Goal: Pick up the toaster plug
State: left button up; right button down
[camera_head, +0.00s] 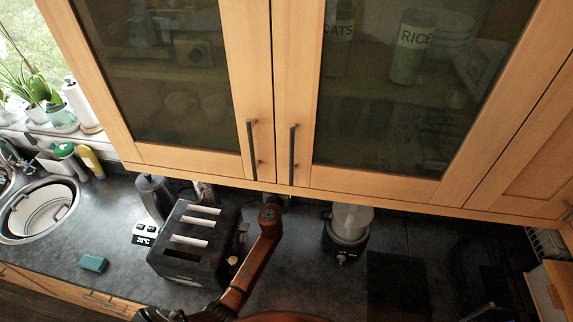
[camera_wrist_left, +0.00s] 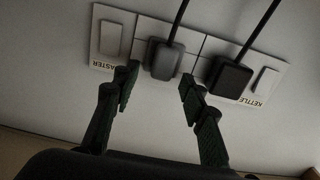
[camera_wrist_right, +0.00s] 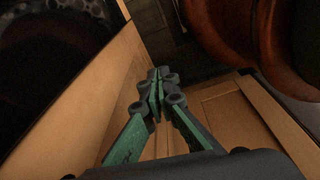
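The toaster plug (camera_wrist_left: 163,60) is a dark block with a cord, in the wall socket beside the switch labelled "ASTER", partly cut off. My left gripper (camera_wrist_left: 158,80) is open, its fingertips on either side of the plug's lower end; I cannot tell if they touch it. In the head view, my left arm reaches up to the cabinet's lower edge, and its gripper and the sockets are hidden. The black toaster (camera_head: 194,240) stands on the counter left of that arm. My right gripper (camera_wrist_right: 157,92) is shut and empty, low in front of wooden cabinet fronts.
The kettle plug (camera_wrist_left: 230,77) sits close right of the toaster plug. The wall cabinet (camera_head: 270,90) overhangs the counter. A grey canister (camera_head: 152,196) and a teal sponge (camera_head: 93,263) are left of the toaster. A glass-topped appliance (camera_head: 347,232) stands to the right.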

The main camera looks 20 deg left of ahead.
pick_arm(q)
jog(key=shift+c, duration=0.6)
grip_shut()
jog(key=shift+r, duration=0.1)
jog(key=s+d+r+p, duration=0.1)
jog(key=s+r, duration=0.3)
jog(key=s, duration=0.3)
jog(key=s+d+r, duration=0.2)
jog(key=s+r, duration=0.1)
jog(key=s, duration=0.3)
jog(key=shift+s+d+r+p, duration=0.25)
jog(key=shift+s+r+p, duration=0.1)
jog(key=shift+r+p, duration=0.05)
